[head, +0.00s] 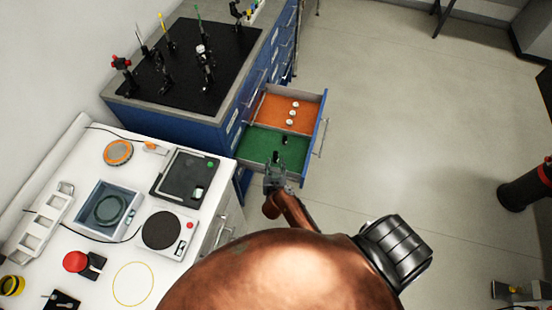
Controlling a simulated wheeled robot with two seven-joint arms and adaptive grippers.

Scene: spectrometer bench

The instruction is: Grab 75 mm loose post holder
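A blue drawer (322,120) stands open below the breadboard bench. Its near compartment has a green floor (255,142). A small dark upright holder-like piece (284,140) stands in the green compartment. Another dark piece (276,155) shows right at the fingertips of my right gripper (276,165); I cannot tell whether it is held. My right gripper reaches over the near side of the green compartment, and its finger opening is too small to judge. Lengths cannot be read, so I cannot tell which piece is 75 mm. My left gripper is not in view.
The far drawer compartment (270,108) is orange and holds several white round pieces (293,113). A black breadboard (185,60) with mounted optics stands behind. A white table (115,205) with a scale (168,232) and trays lies left.

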